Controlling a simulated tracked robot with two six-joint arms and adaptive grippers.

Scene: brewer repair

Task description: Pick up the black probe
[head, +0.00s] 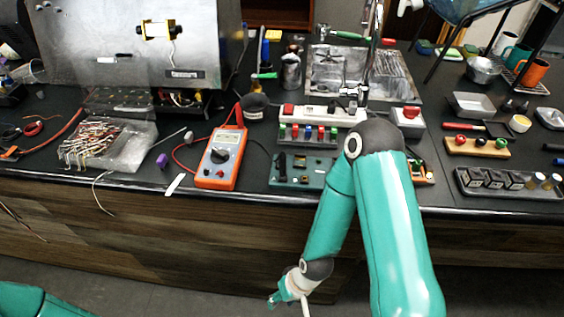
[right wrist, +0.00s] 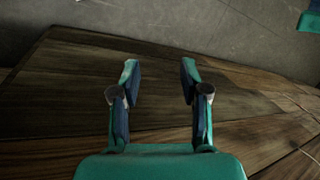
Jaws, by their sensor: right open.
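The orange multimeter (head: 220,158) lies on the black counter near its front edge, left of centre, with a red lead looping out on its left. A thin dark lead seems to run off on its right, but I cannot clearly make out the black probe against the dark counter. My right gripper (head: 275,299) hangs low in front of the counter, below its edge and apart from everything on it. In the right wrist view it (right wrist: 159,78) is open and empty, with only wood panelling and floor beyond. My left gripper is out of view.
A green circuit board (head: 310,171) lies right of the multimeter, with a rack of coloured parts (head: 308,134) and a white power strip (head: 322,114) behind. A bag of wires (head: 100,143) is at left. A black tray (head: 510,183) holds small parts at right.

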